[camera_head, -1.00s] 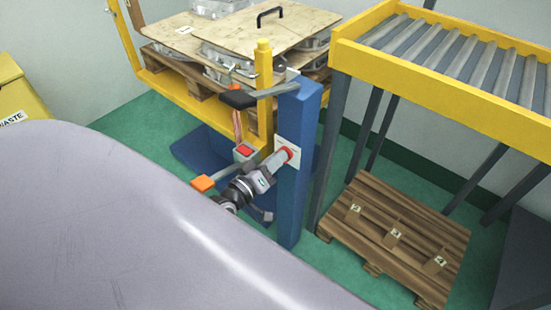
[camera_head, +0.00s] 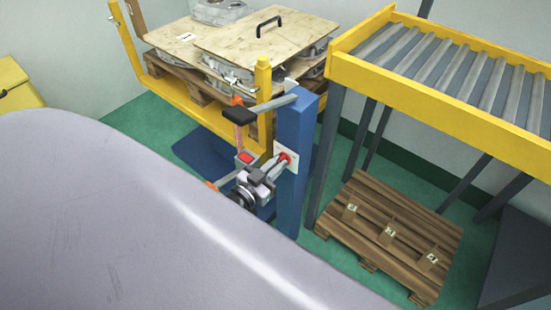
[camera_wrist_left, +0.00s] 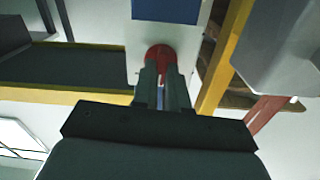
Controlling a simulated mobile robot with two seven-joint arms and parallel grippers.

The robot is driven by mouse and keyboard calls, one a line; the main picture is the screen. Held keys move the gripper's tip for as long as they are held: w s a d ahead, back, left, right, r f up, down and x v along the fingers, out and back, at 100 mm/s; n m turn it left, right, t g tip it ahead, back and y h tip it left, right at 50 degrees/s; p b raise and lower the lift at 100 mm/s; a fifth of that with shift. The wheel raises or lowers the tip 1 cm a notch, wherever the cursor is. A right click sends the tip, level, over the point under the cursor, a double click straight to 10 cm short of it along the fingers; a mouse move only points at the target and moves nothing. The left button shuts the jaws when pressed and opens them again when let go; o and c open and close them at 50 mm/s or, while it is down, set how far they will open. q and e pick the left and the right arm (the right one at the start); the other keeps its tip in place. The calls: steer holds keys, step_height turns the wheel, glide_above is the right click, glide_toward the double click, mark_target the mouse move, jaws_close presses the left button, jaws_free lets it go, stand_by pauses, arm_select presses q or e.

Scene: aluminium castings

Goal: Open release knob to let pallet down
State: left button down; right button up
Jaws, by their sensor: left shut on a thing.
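The red release knob (camera_head: 284,158) sits on a white plate on the blue post (camera_head: 293,205) of the lift. My left gripper (camera_head: 279,165) is shut on the knob, its fingers pointing at the plate. In the left wrist view the closed fingers (camera_wrist_left: 160,78) meet the red knob (camera_wrist_left: 160,53), and the fingertips partly cover it. The wooden pallet (camera_head: 175,67) is up on the yellow lift frame (camera_head: 212,125), carrying boards and grey castings (camera_head: 230,72). My right gripper is not in view.
A yellow roller conveyor (camera_head: 455,105) on grey legs stands to the right of the post. An empty-topped wooden pallet (camera_head: 385,240) lies on the green floor beneath it. A black-ended lever (camera_head: 240,115) is above the gripper. A yellow bin (camera_head: 18,85) is far left.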

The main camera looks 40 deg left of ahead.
arm_select(q)
steer(key=shift+d+m+p, duration=0.2)
steer(key=shift+m+p, duration=0.35)
steer(key=shift+m, duration=3.25)
steer(key=shift+f+m, duration=0.1)
steer(key=shift+m, duration=0.2)
steer(key=c, duration=1.2)
jaws_free()
steer(key=shift+o, duration=0.2)
steer(key=s, duration=0.7)
steer(key=shift+a+p, duration=0.3)
steer(key=shift+p, duration=0.15)
